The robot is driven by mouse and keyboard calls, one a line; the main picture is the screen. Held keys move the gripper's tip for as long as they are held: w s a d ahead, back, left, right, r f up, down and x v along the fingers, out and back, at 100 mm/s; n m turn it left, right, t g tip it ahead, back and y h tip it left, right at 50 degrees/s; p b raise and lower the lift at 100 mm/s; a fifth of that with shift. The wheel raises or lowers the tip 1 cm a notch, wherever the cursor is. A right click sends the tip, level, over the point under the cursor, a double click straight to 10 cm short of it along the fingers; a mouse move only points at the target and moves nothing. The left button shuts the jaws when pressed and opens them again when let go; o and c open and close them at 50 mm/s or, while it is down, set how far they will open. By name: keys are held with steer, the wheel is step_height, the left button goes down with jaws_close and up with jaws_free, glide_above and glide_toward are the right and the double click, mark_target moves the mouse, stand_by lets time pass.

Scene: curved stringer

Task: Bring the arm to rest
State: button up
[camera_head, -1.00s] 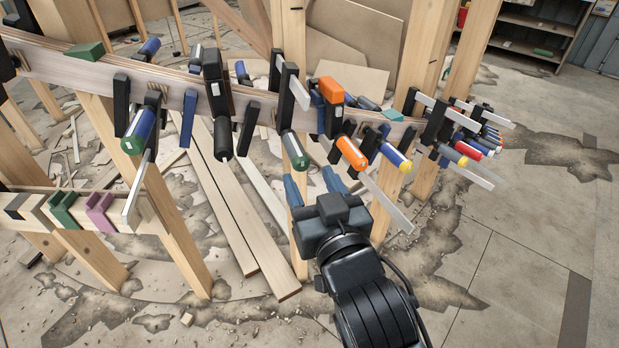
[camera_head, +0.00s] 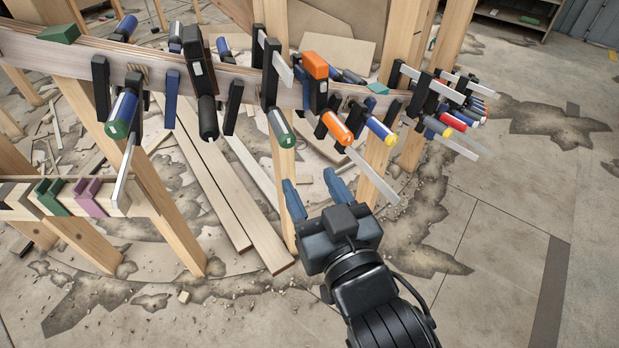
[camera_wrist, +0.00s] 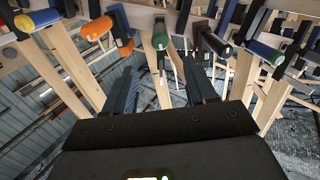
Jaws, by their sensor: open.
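My gripper (camera_head: 315,196) is in the lower middle of the head view, below and in front of the clamped curved stringer (camera_head: 60,59). Its two blue fingers are spread apart with nothing between them. In the wrist view my gripper (camera_wrist: 162,92) also shows open and empty, its dark fingers pointing toward the clamps. An orange-handled clamp (camera_head: 337,128) and a green-ended clamp (camera_head: 281,128) hang on the stringer above the fingers. The fingers appear apart from both clamps.
More clamps crowd the stringer's right end, including a blue and yellow one (camera_head: 382,131). Wooden posts (camera_head: 372,180) stand under it. A rail (camera_head: 20,203) with green and purple blocks is at left. Loose boards (camera_head: 225,200) lie on the floor. The floor at right is open.

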stand_by(0.4)
steer(key=s+d+f+m+g+h+p, duration=0.1)
steer(key=s+d+h+p, duration=0.15)
steer(key=s+d, duration=0.7)
steer(key=s+d+f+m+h+p, duration=0.1)
steer(key=s+d+m+h+p, duration=0.15)
steer(key=s+d, duration=0.75)
steer(key=s+r+p, duration=0.1)
steer(key=s+r, duration=0.2)
steer(key=s, duration=0.3)
steer(key=s+r+g+h+p, duration=0.1)
steer(key=s+r, duration=0.2)
steer(key=s, duration=0.4)
steer(key=shift+d, duration=0.45)
steer(key=shift+f, duration=0.1)
